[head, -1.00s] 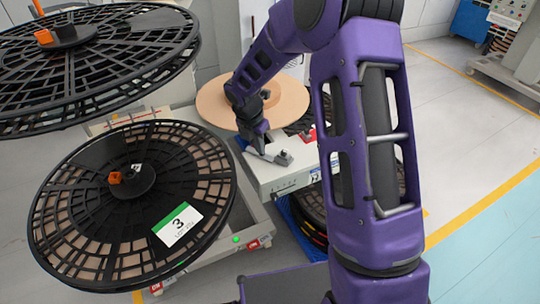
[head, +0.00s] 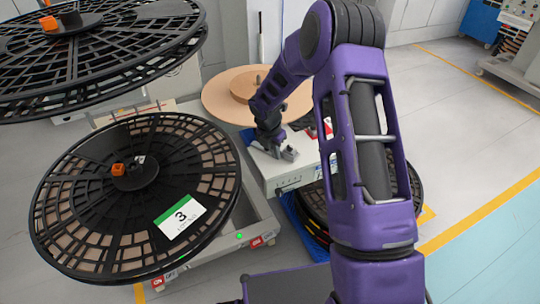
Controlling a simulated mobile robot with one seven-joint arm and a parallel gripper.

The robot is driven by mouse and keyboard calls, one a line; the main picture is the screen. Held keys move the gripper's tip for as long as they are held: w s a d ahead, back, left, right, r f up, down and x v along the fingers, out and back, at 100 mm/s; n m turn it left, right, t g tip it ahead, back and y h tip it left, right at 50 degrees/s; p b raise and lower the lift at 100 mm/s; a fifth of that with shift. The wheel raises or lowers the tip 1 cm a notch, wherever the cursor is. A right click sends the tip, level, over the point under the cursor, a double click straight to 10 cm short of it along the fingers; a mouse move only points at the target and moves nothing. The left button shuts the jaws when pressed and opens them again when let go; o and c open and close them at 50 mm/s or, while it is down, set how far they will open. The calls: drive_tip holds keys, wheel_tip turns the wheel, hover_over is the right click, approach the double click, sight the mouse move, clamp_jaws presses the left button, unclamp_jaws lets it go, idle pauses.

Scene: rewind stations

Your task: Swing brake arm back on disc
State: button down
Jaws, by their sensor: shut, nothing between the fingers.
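A tan disc (head: 222,96) with a round hub lies flat behind my arm. My gripper (head: 272,147) points down over the white machine top in front of that disc, and its fingers are shut and empty. A small grey metal lever (head: 288,153), which may be the brake arm, is beside the fingertips on the white box (head: 290,175). Whether the fingers touch it cannot be told. My arm hides part of the box and the disc's right side.
A black reel (head: 95,235) with a label marked 3 fills the left front, and another black reel (head: 125,70) hangs above it. More reels (head: 408,180) stack at the right behind my arm. The floor at the far right is open.

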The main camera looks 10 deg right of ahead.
drive_tip(key=shift+w+d, duration=0.3)
